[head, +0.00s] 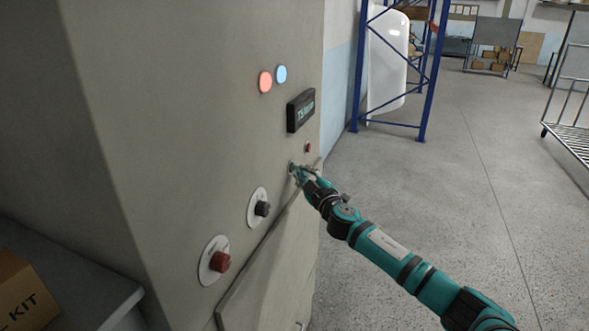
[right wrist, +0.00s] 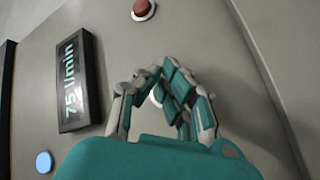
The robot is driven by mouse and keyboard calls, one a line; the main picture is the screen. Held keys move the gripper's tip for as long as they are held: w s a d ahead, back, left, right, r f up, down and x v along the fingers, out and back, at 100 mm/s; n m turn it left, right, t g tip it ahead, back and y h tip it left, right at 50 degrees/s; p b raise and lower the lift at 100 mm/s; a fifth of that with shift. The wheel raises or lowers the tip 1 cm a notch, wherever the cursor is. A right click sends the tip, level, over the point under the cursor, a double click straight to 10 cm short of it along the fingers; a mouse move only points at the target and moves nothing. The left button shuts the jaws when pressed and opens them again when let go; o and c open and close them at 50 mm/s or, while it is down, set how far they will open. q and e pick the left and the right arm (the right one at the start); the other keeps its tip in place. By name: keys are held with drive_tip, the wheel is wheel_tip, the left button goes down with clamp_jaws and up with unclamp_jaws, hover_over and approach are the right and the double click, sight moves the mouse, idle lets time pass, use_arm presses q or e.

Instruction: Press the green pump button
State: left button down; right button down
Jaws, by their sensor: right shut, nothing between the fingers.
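My right gripper (head: 299,172) is shut and empty, with its fingertips at the grey panel face, below a small red button (head: 308,147). A small dark green spot (head: 291,167) shows right at the fingertips in the head view and looks like the green pump button, mostly covered by them. In the right wrist view the closed fingers (right wrist: 160,74) point at the panel, and a bit of a pale ring (right wrist: 156,97) shows between them. The green face is hidden there, so I cannot tell whether it is touched or pressed in. My left gripper is not in view.
The panel carries a black display (head: 301,110), a red light (head: 265,82), a blue light (head: 281,74), a black knob (head: 262,208) and a red knob (head: 220,261). A carton (head: 24,290) is at lower left.

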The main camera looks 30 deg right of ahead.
drive_tip(key=shift+s, duration=0.1)
idle(0.3)
drive_tip(key=shift+s+d, duration=0.45)
drive_tip(key=shift+s, duration=0.05)
drive_tip(key=s+d, duration=0.3)
drive_tip(key=shift+s+d, duration=0.15)
drive_tip(key=shift+s, duration=0.25)
idle(0.8)
